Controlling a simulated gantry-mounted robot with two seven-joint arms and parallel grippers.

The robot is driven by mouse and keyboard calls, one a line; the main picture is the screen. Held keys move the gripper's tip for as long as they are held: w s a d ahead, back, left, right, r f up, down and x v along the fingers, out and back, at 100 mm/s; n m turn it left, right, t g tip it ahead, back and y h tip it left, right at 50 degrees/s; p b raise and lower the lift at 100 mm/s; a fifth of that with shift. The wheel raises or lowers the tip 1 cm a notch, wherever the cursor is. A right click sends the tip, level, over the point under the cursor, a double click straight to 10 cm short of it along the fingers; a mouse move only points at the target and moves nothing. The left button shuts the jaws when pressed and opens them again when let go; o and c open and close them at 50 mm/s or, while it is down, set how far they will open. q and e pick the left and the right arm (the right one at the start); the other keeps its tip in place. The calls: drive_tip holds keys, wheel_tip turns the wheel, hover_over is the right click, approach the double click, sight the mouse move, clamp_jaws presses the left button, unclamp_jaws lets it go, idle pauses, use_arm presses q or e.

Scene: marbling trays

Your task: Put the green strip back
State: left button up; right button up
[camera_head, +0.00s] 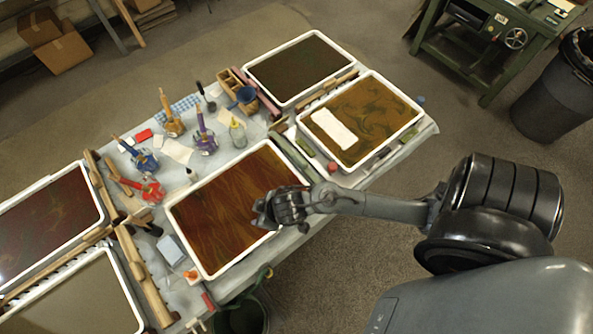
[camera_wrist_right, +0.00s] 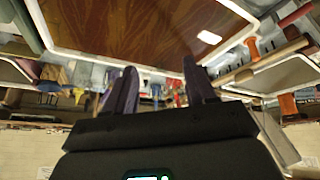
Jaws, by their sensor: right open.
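A small green strip-like piece (camera_head: 305,147) lies on the table between the red-brown tray (camera_head: 187,246) and the tray with the white sheet; at this size I cannot be sure it is the green strip. My right gripper (camera_head: 262,214) is over the right part of the red-brown tray. In the right wrist view its two fingers (camera_wrist_right: 158,82) stand apart with nothing between them, and the red-brown tray fills the top. No green strip can be made out in that view. My left gripper is not in view.
A tray with a white sheet (camera_head: 334,129) on its green-gold surface stands at the right, a dark tray (camera_head: 252,67) behind it. Several coloured tools, including a purple one (camera_head: 204,140), stand left of centre. A green-edged bin (camera_head: 243,316) is at the table's front.

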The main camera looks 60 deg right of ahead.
drive_tip(key=s+d+r+m+g, duration=0.1)
drive_tip(key=s+r, duration=0.4)
drive_tip(key=s, duration=0.5)
drive_tip(key=shift+d+g, duration=0.6)
drive_tip(key=shift+d, duration=0.1)
